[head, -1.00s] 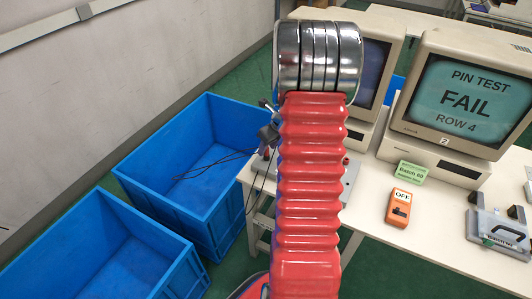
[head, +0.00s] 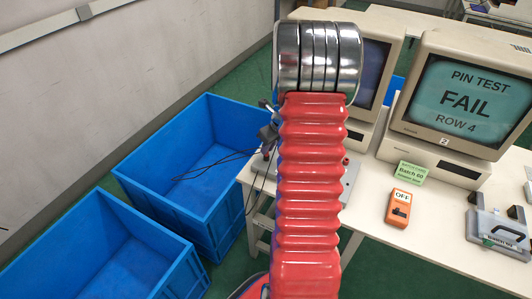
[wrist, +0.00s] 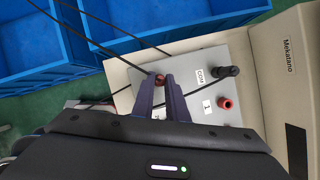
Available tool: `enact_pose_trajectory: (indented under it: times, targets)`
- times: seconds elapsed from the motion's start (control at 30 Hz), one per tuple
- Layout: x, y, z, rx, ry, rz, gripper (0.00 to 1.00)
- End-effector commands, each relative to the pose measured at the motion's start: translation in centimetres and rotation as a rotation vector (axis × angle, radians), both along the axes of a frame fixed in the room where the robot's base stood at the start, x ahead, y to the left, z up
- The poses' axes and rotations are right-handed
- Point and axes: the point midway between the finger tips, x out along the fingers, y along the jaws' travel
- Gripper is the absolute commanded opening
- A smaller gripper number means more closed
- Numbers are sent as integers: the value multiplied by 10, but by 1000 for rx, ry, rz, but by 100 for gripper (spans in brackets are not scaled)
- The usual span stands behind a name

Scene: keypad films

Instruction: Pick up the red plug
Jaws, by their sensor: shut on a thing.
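My gripper (wrist: 161,82) is in the middle of the wrist view, its two dark fingers closed on a small reddish-brown end, which I take to be the red plug (wrist: 160,78). Most of the plug is hidden between the fingers. It is over the far part of a grey panel box (wrist: 190,67); I cannot tell whether it touches the box. A red socket (wrist: 226,103) beside a "1" label is to the right, apart from the fingers. In the head view my red arm covers most of the box, and the gripper (head: 268,132) shows only partly at its left.
A black plug (wrist: 228,71) sits by the COM label. Black cables (head: 210,166) hang over the blue crates (head: 190,225) left of the white table (head: 420,232).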

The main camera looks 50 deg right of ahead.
Motion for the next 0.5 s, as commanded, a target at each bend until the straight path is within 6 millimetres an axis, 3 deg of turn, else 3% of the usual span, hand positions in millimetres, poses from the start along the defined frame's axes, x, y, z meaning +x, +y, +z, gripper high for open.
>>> enact_pose_trajectory:
  times: [0.27,0.5]
  targets:
    - [0,0,6,0,-2,0,0]
    - [1,-1,39,-4,-4,1,0]
